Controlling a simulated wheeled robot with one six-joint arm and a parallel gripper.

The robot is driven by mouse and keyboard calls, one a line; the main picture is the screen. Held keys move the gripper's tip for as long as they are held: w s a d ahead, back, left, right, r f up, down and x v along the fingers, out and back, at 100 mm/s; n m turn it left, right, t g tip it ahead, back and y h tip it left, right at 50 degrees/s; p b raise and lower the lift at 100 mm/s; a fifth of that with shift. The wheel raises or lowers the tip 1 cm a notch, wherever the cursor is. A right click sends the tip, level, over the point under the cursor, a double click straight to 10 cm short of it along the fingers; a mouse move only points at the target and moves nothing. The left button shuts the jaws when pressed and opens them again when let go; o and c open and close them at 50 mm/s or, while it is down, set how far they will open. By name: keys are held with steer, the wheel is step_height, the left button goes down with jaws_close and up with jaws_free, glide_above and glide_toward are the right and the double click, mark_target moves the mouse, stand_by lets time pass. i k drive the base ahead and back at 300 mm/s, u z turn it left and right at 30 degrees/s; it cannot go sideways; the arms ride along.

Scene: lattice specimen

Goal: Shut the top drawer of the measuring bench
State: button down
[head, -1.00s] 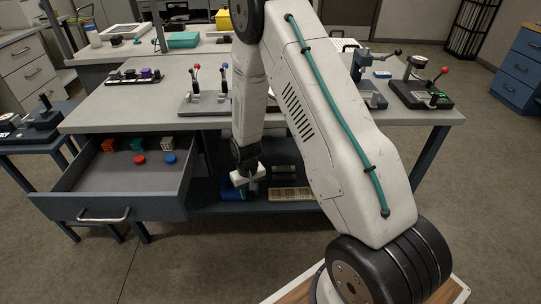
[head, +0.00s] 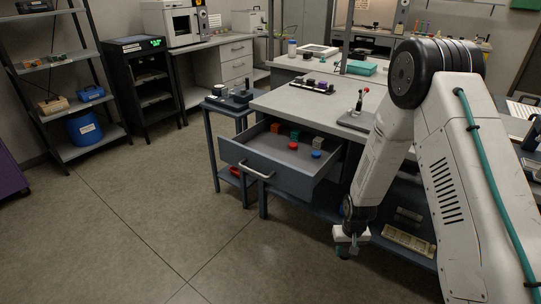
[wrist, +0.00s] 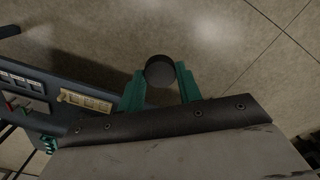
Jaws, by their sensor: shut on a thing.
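The top drawer (head: 268,172) of the measuring bench (head: 300,108) stands pulled out in the head view, its pale bar handle (head: 257,170) on the front. Inside lie an orange block, a teal block, a beige block, a red disc (head: 293,146) and a blue disc (head: 316,154). My gripper (head: 350,245) hangs low to the right of the drawer, apart from it. In the wrist view its green fingers (wrist: 160,88) are shut on a dark round thing (wrist: 160,71). Its lower part is hidden.
Open floor (head: 150,210) lies in front and left of the drawer. A small side table (head: 228,103) stands close at the drawer's left. The bench's lower shelf holds a pale slotted tray (head: 408,241). A shelf rack (head: 60,80) stands at far left.

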mark_target(282, 158)
steer(key=u, duration=2.1)
steer(key=i, duration=2.2)
steer(key=z, duration=1.95)
